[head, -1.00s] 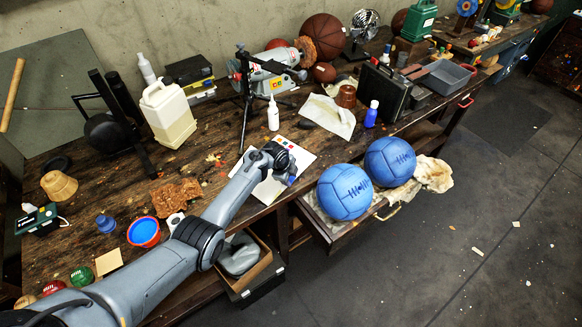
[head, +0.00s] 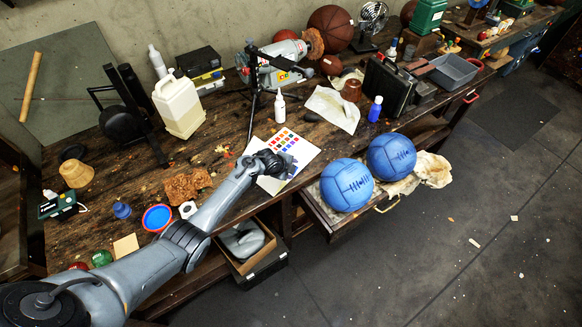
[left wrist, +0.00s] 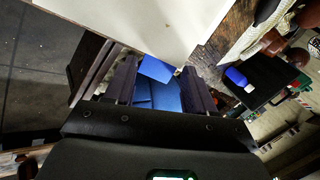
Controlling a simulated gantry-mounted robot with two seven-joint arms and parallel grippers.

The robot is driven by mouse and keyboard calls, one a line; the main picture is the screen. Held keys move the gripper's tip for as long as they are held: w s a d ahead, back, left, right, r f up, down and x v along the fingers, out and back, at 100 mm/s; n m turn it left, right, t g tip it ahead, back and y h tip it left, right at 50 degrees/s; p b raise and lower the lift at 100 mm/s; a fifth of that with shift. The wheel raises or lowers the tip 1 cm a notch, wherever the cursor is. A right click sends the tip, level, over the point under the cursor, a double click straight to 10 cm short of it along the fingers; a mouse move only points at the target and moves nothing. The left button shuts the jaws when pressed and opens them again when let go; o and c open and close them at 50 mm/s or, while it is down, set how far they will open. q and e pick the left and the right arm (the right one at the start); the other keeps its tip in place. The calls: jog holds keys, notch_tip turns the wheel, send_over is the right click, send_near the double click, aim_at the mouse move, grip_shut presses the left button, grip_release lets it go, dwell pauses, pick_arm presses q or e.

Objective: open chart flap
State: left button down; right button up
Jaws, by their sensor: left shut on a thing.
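The chart (head: 303,152) is a white sheet on the workbench, near its front edge, with rows of coloured swatches on its upper part. My left gripper (head: 272,166) is over its lower left part and hides some of it. In the left wrist view a pale, plain panel (left wrist: 130,22), seemingly the chart flap, stands at the fingertips. My right gripper is out of view.
Two blue leather balls (head: 347,186) (head: 391,156) sit on an open drawer right of the chart. A white bottle (head: 280,106) and a dark tripod stand (head: 253,95) stand behind it. A blue bottle (head: 375,109) and a black case (head: 388,86) are further right.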

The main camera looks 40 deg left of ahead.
pick_arm(q)
jog(key=shift+s+f, duration=0.15)
jog(key=shift+f, duration=0.1)
jog(key=c, duration=0.6)
grip_release()
jog(key=shift+o, duration=0.2)
jog(key=shift+r, duration=0.15)
jog(key=p+v, duration=0.2)
jog(key=v, duration=0.8)
jog(key=shift+s+r, duration=0.2)
jog(key=shift+r, duration=0.1)
jog(key=shift+c, duration=0.2)
